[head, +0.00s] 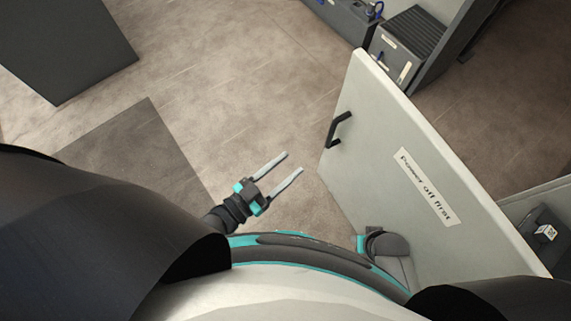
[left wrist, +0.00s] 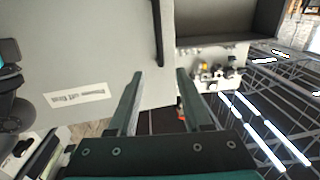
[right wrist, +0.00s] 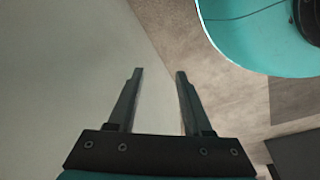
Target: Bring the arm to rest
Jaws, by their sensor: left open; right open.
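My left gripper (head: 293,161) is open and empty in the head view, above the floor and to the left of a pale door panel. Its two fingers also show spread in the left wrist view (left wrist: 159,72), with nothing between them. My right gripper (right wrist: 160,72) is open and empty in the right wrist view, in front of a plain pale surface and the brown floor. In the head view its fingers are hidden behind the door panel or my body.
The pale door panel (head: 385,150) has a black handle (head: 338,129) and a "Power off first" label (head: 428,187). A grey ribbed unit (head: 411,42) stands at the back right. A dark box (head: 65,45) is at the back left. The floor (head: 235,75) between them is clear.

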